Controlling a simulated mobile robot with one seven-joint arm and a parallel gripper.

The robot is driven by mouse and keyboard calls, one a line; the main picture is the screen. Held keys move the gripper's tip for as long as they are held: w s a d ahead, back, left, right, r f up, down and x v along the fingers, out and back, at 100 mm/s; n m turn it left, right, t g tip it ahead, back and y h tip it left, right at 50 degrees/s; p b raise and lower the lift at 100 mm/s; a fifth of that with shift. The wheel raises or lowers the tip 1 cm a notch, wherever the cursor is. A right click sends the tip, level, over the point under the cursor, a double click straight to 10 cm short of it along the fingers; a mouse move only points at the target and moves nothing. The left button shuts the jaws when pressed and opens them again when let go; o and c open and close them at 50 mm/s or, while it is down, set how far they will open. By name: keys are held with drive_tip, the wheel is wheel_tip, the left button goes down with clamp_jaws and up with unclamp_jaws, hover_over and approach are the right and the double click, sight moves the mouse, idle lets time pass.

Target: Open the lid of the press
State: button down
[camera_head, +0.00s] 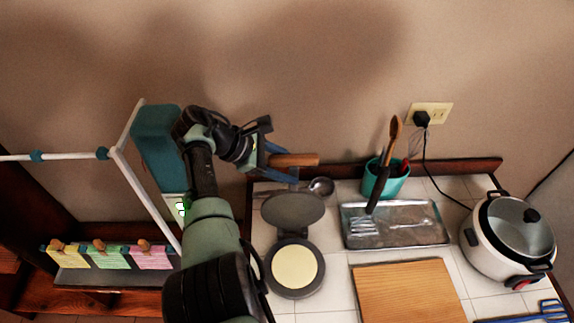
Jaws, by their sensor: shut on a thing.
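The press (293,289) stands on the white tiled counter. Its round dark lid (293,210) is raised and swung back toward the wall. A pale yellow disc (294,265) lies exposed on the lower plate. My gripper (277,159) is above and behind the lid, with its blue fingers at a wooden handle (302,160), and is shut on it. Whether this handle joins the lid is not clear. My arm passes left of the press.
A metal ladle (321,186) lies behind the lid. A teal utensil cup (387,181), metal tray (431,236), wooden board (410,292) and rice cooker (508,242) stand to the right. A white-framed rack (146,190) is left of my arm.

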drive_tip(key=shift+w+a+f, duration=0.1)
drive_tip(key=shift+f, duration=0.1)
drive_tip(key=c, duration=0.6)
unclamp_jaws()
drive_tip(key=shift+c, duration=0.2)
drive_tip(key=shift+w+f, duration=0.1)
drive_tip(key=shift+w, duration=0.1)
drive_tip(key=shift+s+a+r, duration=0.15)
drive_tip(key=shift+a+r, duration=0.05)
drive_tip(key=shift+r, duration=0.15)
drive_tip(key=b+v, duration=0.3)
drive_tip(key=v, duration=0.9)
